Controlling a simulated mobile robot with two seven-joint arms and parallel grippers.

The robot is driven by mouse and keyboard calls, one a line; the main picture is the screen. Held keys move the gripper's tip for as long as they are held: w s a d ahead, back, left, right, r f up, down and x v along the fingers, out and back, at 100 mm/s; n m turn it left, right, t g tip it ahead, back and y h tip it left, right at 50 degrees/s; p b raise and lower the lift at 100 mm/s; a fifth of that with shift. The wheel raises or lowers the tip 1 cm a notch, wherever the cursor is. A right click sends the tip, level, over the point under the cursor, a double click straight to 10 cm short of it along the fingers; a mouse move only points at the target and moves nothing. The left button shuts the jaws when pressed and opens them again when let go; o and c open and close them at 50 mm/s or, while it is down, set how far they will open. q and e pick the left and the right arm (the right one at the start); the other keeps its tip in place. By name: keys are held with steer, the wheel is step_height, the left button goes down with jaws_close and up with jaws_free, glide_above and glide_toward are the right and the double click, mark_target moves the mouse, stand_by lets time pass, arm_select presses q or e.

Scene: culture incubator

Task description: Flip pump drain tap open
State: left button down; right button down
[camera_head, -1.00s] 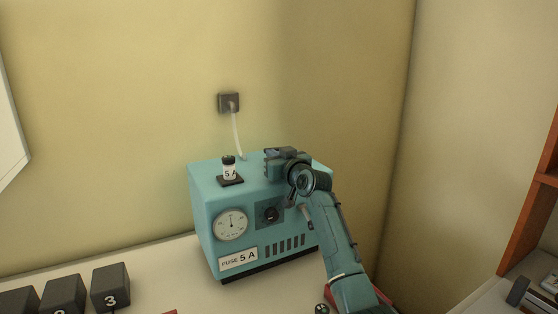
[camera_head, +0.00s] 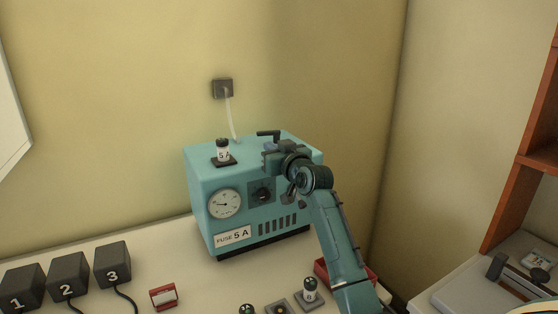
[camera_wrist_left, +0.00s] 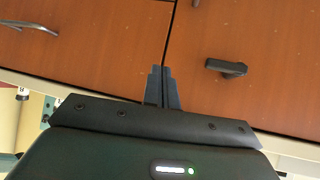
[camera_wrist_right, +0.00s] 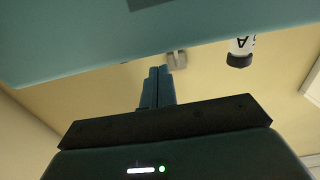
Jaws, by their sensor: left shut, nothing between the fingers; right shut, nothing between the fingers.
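The teal pump (camera_head: 194,184) stands on the bench against the wall. On its front are a round gauge (camera_head: 224,204), a dark knob (camera_head: 262,192) and a "FUSE 5A" label (camera_head: 233,237). The gauge needle appears to point left. My right gripper (camera_head: 269,147) is shut and empty over the pump's top; its fingers (camera_wrist_right: 158,85) also show together in the right wrist view. A small dark piece (camera_head: 302,206) shows beside my wrist at the front right; I cannot tell if it is the drain tap or its position. My left gripper (camera_wrist_left: 162,85) is shut and empty, facing orange cupboard doors.
A 5A fuse (camera_head: 222,152) stands on the pump's top, with a wall socket (camera_head: 222,89) and cable behind. Black numbered blocks (camera_head: 67,275), a red-framed card (camera_head: 163,296) and small switches (camera_head: 310,291) are on the bench. A red tray (camera_head: 322,272) is partly behind my arm.

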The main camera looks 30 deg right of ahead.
arm_select(q)
steer(key=shift+w+d+r+b, duration=0.2)
steer(key=shift+w+r+b, duration=0.05)
steer(key=shift+w+b, duration=0.15)
arm_select(e)
steer(key=s+a, duration=0.1)
steer(key=s, duration=0.5)
steer(key=shift+a, duration=0.35)
